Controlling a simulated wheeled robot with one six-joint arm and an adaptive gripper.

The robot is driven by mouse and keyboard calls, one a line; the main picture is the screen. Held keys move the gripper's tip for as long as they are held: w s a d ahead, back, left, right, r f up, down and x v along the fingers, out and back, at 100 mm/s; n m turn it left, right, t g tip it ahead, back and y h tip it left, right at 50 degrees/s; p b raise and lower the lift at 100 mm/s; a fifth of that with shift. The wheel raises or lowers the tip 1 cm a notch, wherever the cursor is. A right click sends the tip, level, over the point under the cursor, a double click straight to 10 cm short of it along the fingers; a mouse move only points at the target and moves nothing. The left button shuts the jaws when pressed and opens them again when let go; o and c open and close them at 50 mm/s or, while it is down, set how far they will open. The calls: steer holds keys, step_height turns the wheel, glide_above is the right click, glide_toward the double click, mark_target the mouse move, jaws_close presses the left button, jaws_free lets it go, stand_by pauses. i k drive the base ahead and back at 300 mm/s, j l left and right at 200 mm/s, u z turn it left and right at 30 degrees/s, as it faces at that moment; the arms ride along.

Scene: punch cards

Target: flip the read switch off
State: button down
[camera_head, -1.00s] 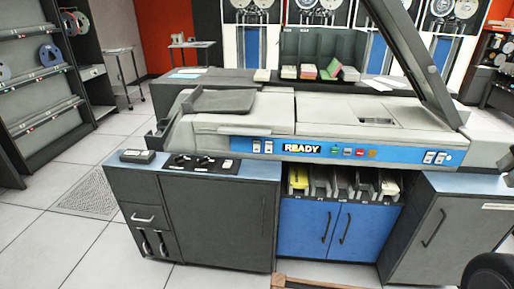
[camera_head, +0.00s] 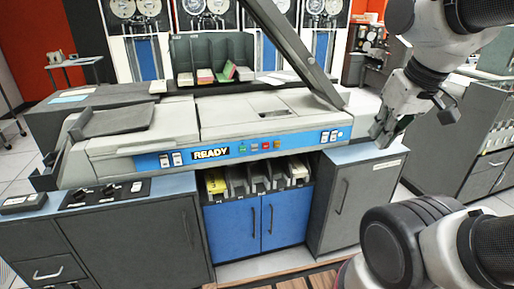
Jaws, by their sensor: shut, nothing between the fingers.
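A pair of white rocker switches (camera_head: 171,159) sits at the panel's left end. Another group of white switches (camera_head: 331,136) sits at its right end. The labels are too small to read, so I cannot tell which is the read switch or how it is set. My gripper (camera_head: 382,134) is shut and empty, pointing down to the right of the panel, apart from the right switches.
Small coloured buttons (camera_head: 260,146) lie between the switch groups. A raised grey slanted lid (camera_head: 292,50) stands over the machine's right side. Below are card bins (camera_head: 237,183), blue cabinet doors (camera_head: 238,225) and a grey cabinet (camera_head: 350,205). A control box (camera_head: 108,193) sits at left.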

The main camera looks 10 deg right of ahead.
mark_target(326, 136)
steer(key=i+j, duration=0.6)
steer(key=i, duration=0.2)
